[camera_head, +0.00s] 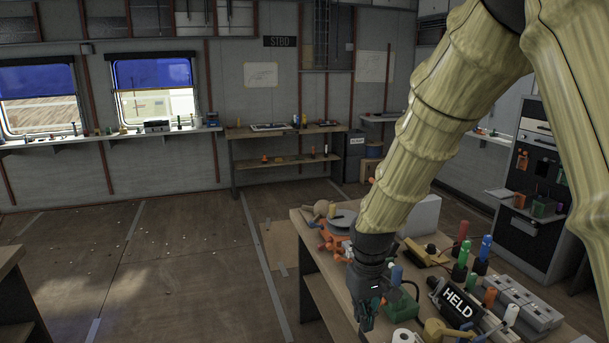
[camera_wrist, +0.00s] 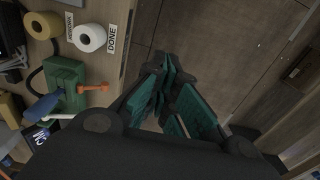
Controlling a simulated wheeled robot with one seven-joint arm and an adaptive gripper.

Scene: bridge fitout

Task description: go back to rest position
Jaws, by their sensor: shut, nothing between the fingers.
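My gripper (camera_head: 366,318) hangs at the end of my arm over the left edge of the cluttered workbench (camera_head: 316,262) in the head view. In the wrist view my gripper (camera_wrist: 172,95) shows its teal-padded fingers drawn together, with nothing held between them. Below the fingers in that view is bare floor beside the bench edge. A green box-like item (camera_wrist: 66,84) with an orange tool lies on the bench to the left of the fingers, apart from them.
A white roll (camera_wrist: 89,37) stands by a "DONE" label near the bench edge. A black "HELD" sign (camera_head: 457,309), grey boxes (camera_head: 522,302) and coloured bottles crowd the bench right of my gripper. Open floor (camera_head: 170,265) lies to the left.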

